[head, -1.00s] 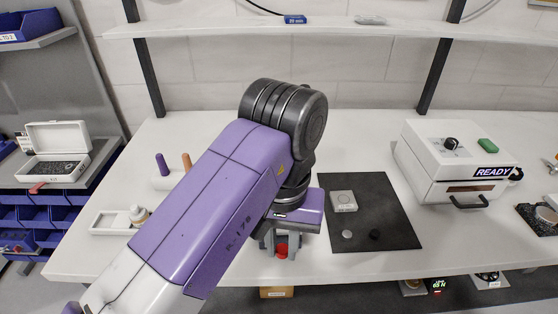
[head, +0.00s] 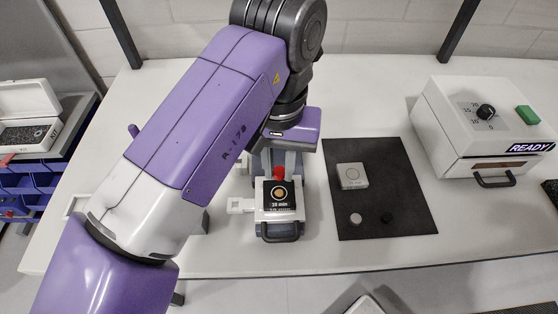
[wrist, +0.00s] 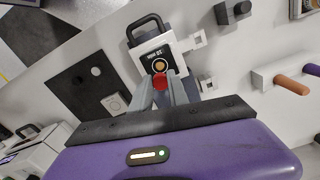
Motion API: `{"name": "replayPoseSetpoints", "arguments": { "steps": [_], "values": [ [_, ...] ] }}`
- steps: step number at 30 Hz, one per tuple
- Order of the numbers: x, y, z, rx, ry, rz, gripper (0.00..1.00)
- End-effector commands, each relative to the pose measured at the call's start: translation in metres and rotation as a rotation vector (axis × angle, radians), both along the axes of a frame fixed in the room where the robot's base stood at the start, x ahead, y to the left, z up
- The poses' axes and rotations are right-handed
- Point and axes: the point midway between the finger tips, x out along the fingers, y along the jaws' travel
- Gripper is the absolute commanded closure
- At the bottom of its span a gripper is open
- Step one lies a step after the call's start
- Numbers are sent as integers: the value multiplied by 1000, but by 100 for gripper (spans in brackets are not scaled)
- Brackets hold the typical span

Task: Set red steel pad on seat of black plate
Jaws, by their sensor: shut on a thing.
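The red steel pad (head: 279,173) is between the fingertips of my gripper (head: 277,166), which is shut on it. The pad also shows in the wrist view (wrist: 160,81), at the fingertips. The black plate (head: 291,187) lies on top of a white fixture with a front handle. Its round brass-coloured seat (head: 279,191) is bare and shows just in front of the pad; the seat is also visible in the wrist view (wrist: 159,66). The pad is close to the seat and not on it. I cannot tell its exact height above the plate.
A black mat (head: 405,205) to the right carries a white block (head: 352,176), a pale disc (head: 355,219) and a small black piece (head: 387,218). A white box reading READY (head: 460,120) stands farther right. In the wrist view, orange and purple pegs (wrist: 291,85) stand right.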

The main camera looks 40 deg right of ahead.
Motion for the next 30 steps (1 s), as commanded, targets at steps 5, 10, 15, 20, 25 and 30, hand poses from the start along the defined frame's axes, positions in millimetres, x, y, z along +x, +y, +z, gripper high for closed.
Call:
{"name": "replayPoseSetpoints", "arguments": {
  "steps": [5, 10, 15, 20, 25, 30],
  "values": [
    [-1, 2, -5, 3, 3, 1, 100],
    [-2, 1, -19, 1, 4, 2, 100],
    [-2, 1, -37, 2, 4, 1, 100],
    [-2, 2, -49, 3, 3, 1, 100],
    [-2, 2, -53, 3, 3, 1, 100],
    [-2, 2, -53, 3, 3, 1, 100]
  ]
}}
